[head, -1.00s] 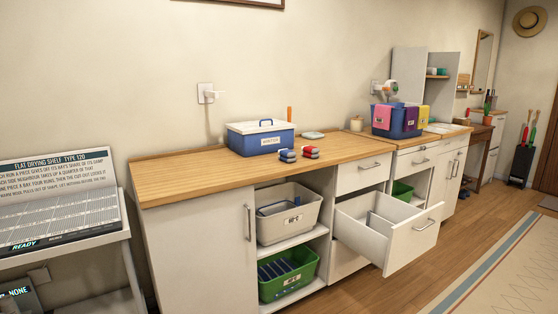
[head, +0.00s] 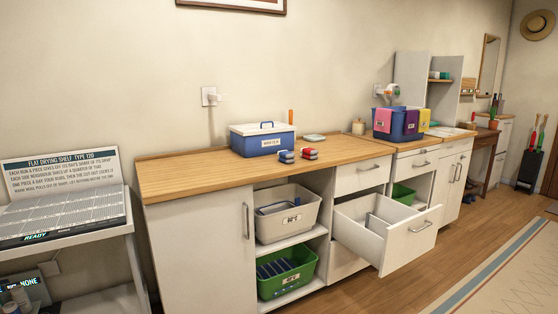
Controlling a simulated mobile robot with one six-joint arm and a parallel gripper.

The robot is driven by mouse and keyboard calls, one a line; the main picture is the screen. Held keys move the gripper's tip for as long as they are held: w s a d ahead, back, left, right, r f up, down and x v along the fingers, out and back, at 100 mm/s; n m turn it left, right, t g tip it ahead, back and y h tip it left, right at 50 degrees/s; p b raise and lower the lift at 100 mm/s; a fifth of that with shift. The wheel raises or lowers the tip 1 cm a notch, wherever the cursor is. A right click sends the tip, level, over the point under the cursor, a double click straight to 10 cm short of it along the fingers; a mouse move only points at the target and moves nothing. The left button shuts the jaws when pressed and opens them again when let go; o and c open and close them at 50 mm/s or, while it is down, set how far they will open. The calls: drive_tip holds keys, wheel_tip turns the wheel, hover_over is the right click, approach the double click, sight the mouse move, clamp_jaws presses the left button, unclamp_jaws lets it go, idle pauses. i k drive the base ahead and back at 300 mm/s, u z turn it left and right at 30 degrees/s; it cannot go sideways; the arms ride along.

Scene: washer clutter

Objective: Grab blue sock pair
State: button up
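A small blue folded bundle (head: 287,157), which looks like the blue sock pair, lies on the wooden counter (head: 200,174) near its front edge. A similar red bundle (head: 310,153) lies just to its right, close beside it. A blue box with a white lid (head: 262,140) stands behind and to the left of the blue bundle. My gripper is not in view.
A drawer (head: 408,240) stands pulled out to the right below the counter. A grey bin (head: 288,220) and a green bin (head: 287,275) sit on open shelves below. A blue basket with coloured cloths (head: 397,124) stands further right. The counter's left part is clear.

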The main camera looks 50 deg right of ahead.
sight(285, 156)
drive_tip(key=z, duration=0.1)
drive_tip(key=i, duration=0.95)
drive_tip(key=u, duration=0.05)
